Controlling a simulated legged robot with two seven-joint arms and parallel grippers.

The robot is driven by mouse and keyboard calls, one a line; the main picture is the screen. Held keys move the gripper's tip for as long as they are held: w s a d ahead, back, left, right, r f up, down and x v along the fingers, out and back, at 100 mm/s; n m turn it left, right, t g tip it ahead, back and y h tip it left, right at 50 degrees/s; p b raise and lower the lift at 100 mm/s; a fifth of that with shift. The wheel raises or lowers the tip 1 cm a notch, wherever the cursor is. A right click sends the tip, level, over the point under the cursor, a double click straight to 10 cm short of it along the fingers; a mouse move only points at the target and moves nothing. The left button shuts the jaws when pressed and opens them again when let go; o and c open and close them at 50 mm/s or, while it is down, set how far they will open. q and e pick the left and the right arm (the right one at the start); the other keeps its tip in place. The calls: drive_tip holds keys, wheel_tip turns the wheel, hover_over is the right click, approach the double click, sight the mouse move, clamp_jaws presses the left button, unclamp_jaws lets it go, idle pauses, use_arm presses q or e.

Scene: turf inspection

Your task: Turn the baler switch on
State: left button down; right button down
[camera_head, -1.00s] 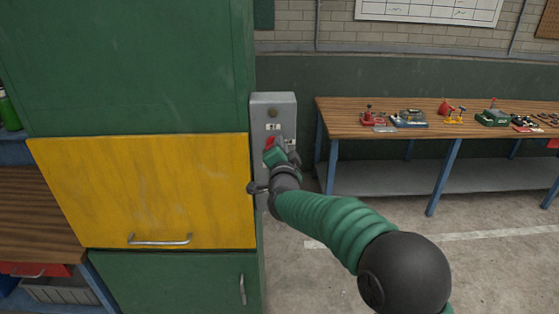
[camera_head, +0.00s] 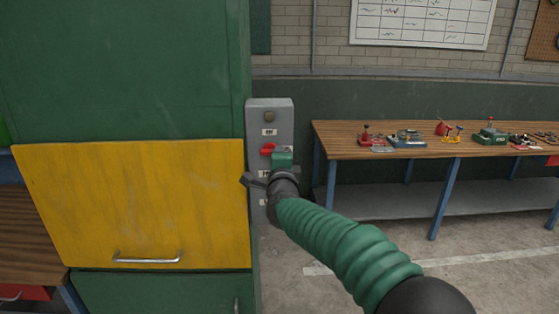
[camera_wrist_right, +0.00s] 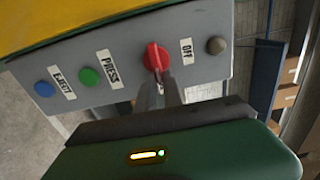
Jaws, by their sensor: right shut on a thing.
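The baler switch is a red rotary knob (camera_head: 267,150) on a grey control box (camera_head: 284,112) at the side of the yellow and green machine. In the right wrist view the red knob (camera_wrist_right: 156,57) sits between an "OFF" label on its right and a "PRESS" label on its left. Its raised ridge runs roughly up and down in that picture, toward my fingers. My right gripper (camera_wrist_right: 158,88) is shut on the knob; the fingertips meet at its lower part. In the head view my right gripper (camera_head: 275,155) partly hides the box. My left gripper is not in view.
A green button (camera_wrist_right: 89,76), a blue button (camera_wrist_right: 44,88) and a brownish round control (camera_wrist_right: 216,45) share the panel. The yellow door (camera_head: 130,205) stands just left of the box. A workbench (camera_head: 335,140) with small tools stands to the right, with bare floor before it.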

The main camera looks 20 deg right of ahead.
drive_tip(key=shift+f, duration=0.1)
drive_tip(key=c, duration=1.7)
unclamp_jaws()
drive_tip(key=shift+w, duration=0.1)
drive_tip(key=shift+o, duration=1.1)
drive_tip(key=shift+w+f, duration=0.1)
drive_tip(key=shift+w, duration=0.05)
drive_tip(key=b+v, duration=0.2)
drive_tip(key=v, duration=1.5)
drive_tip(key=shift+b, duration=0.4)
